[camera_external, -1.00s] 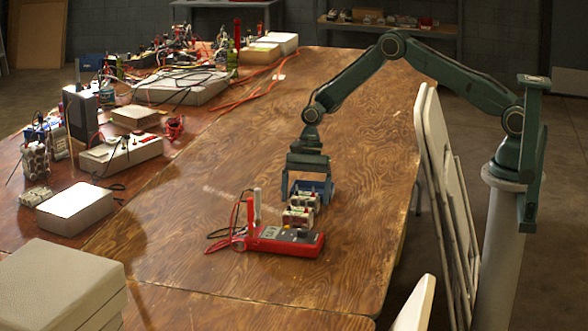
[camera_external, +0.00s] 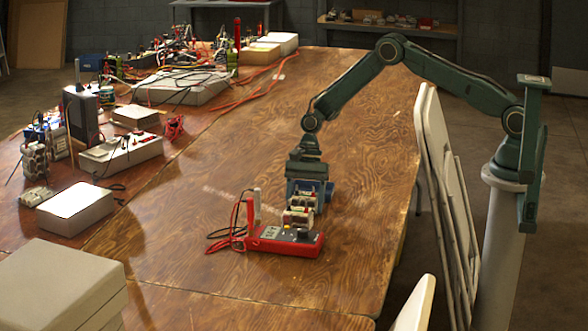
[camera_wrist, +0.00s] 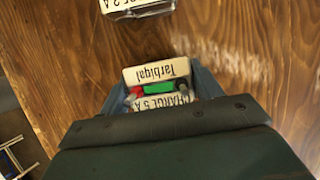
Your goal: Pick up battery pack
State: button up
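My gripper (camera_external: 308,194) points down over the table, its blue-grey fingers on either side of a battery pack. In the wrist view this battery pack (camera_wrist: 156,73) lies between the fingers, with a white "Tarbigal" label, a "CHARGE 5 A" label, a green part and red and dark terminals. Firm contact with the fingers cannot be made out. A second pack (camera_external: 298,217) stands just in front of the gripper, by the red charger (camera_external: 285,242). A pack with a label ending in "2 A" (camera_wrist: 138,10) shows at the top of the wrist view.
Red and black leads (camera_external: 228,236) lie left of the charger. White boxes (camera_external: 75,209), instruments and cables crowd the left side of the table. Folded chairs (camera_external: 445,180) lean at the right edge. The wooden tabletop (camera_external: 350,130) is clear behind the gripper.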

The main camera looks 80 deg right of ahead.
aim_at(304, 193)
jog(key=shift+c, duration=0.9)
jog(key=shift+r, duration=0.2)
notch_tip(304, 193, up, 20)
jog(key=shift+f, duration=0.1)
jog(key=shift+w+d, duration=0.1)
jog(key=shift+d, duration=0.05)
jog(key=d, duration=1.1)
jog(key=shift+w+r, duration=0.2)
jog(key=shift+r, duration=0.1)
jog(key=shift+a+f, duration=0.1)
jog(key=shift+f, duration=0.05)
